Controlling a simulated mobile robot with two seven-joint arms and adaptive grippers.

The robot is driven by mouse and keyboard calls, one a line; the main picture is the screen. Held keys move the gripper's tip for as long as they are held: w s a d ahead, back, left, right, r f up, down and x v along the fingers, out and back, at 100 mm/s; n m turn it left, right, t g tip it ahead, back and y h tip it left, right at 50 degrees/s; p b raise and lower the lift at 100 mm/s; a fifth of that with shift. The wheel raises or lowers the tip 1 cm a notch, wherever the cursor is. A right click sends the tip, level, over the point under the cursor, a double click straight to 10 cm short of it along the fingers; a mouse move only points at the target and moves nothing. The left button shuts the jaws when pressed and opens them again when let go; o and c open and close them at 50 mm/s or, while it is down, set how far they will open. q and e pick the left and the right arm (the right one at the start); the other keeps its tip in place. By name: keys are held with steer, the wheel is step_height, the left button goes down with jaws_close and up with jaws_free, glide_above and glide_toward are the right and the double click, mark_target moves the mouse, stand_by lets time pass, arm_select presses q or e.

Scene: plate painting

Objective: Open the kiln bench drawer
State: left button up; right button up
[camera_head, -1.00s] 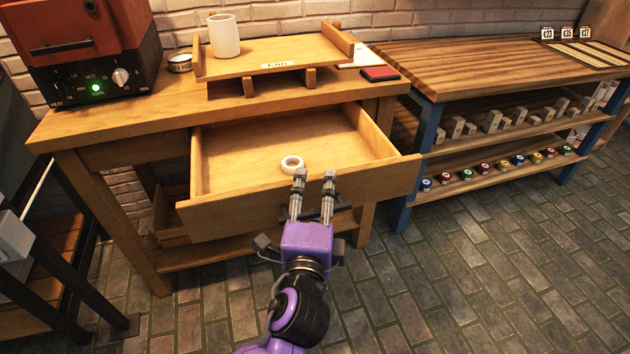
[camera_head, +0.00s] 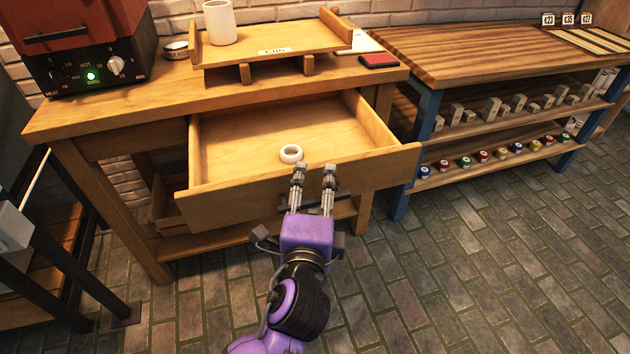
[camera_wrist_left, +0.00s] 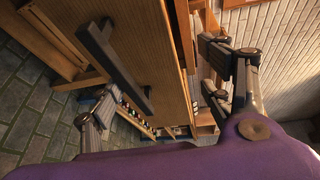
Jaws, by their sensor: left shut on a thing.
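The kiln bench drawer (camera_head: 240,203) stands pulled well out of the wooden bench, its inside showing from above. A white ring-shaped roll (camera_head: 291,153) lies inside near the front. My left gripper (camera_head: 314,180), on a purple wrist, is at the middle of the drawer front, its two fingers pointing towards it. In the left wrist view the fingers (camera_wrist_left: 155,95) sit either side of the handle and the front board's edge. My right gripper is out of view.
The bench top (camera_head: 130,107) carries a red kiln (camera_head: 85,40), a raised wooden tray stand (camera_head: 265,45) with a white mug (camera_head: 219,22), and a small tin. A blue-legged shelf table (camera_head: 480,60) stands to the right. The brick floor in front is clear.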

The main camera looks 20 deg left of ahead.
arm_select(q)
steer(key=shift+s+d+r+t, duration=0.15)
steer(key=shift+s+d+r, duration=0.05)
steer(key=shift+s+r, duration=0.35)
steer(key=shift+s+d+r+t, duration=0.15)
steer(key=shift+s+r, duration=0.25)
steer(key=shift+r, duration=0.2)
steer(key=shift+c, duration=0.2)
steer(key=shift+v, duration=1.05)
steer(key=c, duration=0.5)
steer(key=v, duration=0.3)
steer(key=shift+s+a+f, duration=0.1)
steer(key=shift+s+f, duration=0.15)
steer(key=shift+f, duration=0.1)
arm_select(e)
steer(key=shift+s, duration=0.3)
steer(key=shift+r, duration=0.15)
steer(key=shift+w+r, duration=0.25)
